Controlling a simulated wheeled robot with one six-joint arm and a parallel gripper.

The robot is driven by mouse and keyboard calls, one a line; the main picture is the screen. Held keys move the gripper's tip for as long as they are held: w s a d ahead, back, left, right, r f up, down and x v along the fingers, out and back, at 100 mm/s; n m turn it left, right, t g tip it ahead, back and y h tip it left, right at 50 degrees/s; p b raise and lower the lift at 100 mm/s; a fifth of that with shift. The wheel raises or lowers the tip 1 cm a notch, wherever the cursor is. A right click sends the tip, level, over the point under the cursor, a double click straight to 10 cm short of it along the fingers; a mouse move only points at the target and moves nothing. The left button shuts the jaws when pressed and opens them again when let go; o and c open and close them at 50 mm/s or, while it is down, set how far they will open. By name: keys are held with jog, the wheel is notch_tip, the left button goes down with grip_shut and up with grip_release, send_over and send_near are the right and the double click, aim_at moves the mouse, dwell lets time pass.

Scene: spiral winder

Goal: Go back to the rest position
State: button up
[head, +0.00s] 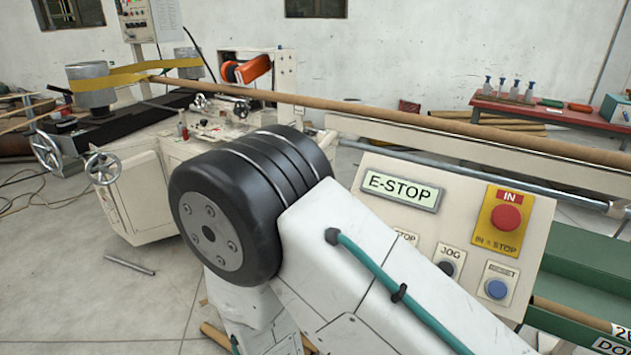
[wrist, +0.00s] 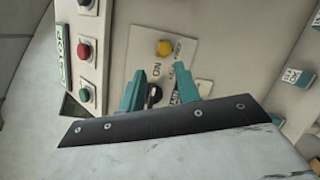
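My gripper (wrist: 160,69) shows in the wrist view with its two teal fingers apart and nothing between them. It is in front of a pale machine panel (wrist: 125,45) with a yellow lamp or button (wrist: 164,47) just beyond the fingertips. A black rotary switch (wrist: 155,94) shows between the fingers. Whether the fingers touch the panel I cannot tell. In the head view my arm fills the lower middle, and the gripper itself is hidden.
A control box carries a red E-stop button (head: 506,216), a black jog button (head: 446,268) and a blue button (head: 496,289), close right of my arm. A long brown tube (head: 400,121) crosses behind. Handwheels (head: 103,168) stand left. A metal rod (head: 130,264) lies on the open floor.

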jog(key=s+d+r+m+g+y, duration=0.3)
jog(key=s+d+r+m+y, duration=0.1)
jog(key=r, duration=0.6)
jog(key=s+d+r+m+g+y, duration=0.3)
jog(key=s+d+r+m+y, duration=0.1)
jog(key=r, duration=0.6)
jog(key=s+d+r+m+g+y, duration=0.4)
jog(key=s+d+r+m+y, duration=0.1)
jog(key=r, duration=0.5)
jog(key=s+d, duration=0.1)
jog(key=d, duration=0.1)
jog(key=shift+d+m, duration=0.3)
